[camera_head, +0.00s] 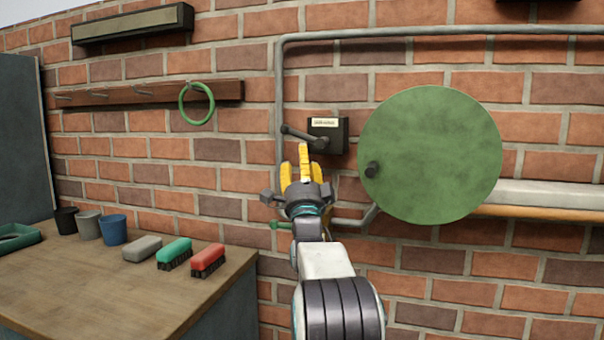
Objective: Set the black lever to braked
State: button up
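The black lever (302,135) sticks out to the left from a dark wall box (327,145) with a small pale label, whose writing is too small to read. The lever slopes slightly up to a rounded knob at its left end. My gripper (301,155), with yellow fingers pointing up, is just below the lever in the picture. The fingertips appear apart from the lever, though depth is hard to judge.
A large green disc (440,150) with a black knob (372,169) is right of the box. Grey pipe (279,90) runs around them. A green handle (280,225) is below. A bench (110,290) with brushes and cups stands left. A green ring (196,103) hangs from a rail.

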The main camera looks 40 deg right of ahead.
jog(key=shift+v, duration=1.45)
jog(key=shift+o, duration=0.3)
jog(key=shift+c, duration=0.3)
